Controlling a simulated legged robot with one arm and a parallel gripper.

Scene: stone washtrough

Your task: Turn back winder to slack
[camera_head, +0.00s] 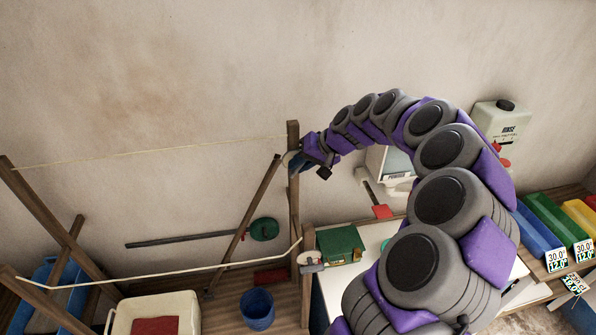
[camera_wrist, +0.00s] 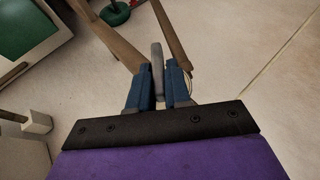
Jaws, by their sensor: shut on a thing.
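My gripper (camera_head: 292,163) is at the upper part of the wooden post (camera_head: 293,205), partly hidden in the head view by my wrist. In the wrist view my gripper's blue fingers (camera_wrist: 159,88) are closed on a grey upright piece of the winder (camera_wrist: 157,65), with wooden bars on both sides of it. The rest of the winder is mostly hidden. The upper line (camera_head: 150,152) runs nearly straight from the left frame to this post.
A green box (camera_head: 340,245) stands on the white top beside the post. A white dispenser (camera_head: 393,165) and a rinse bottle (camera_head: 500,122) are at the wall behind my arm. A blue bucket (camera_head: 257,308) and white tub (camera_head: 155,310) stand below. The wall above is clear.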

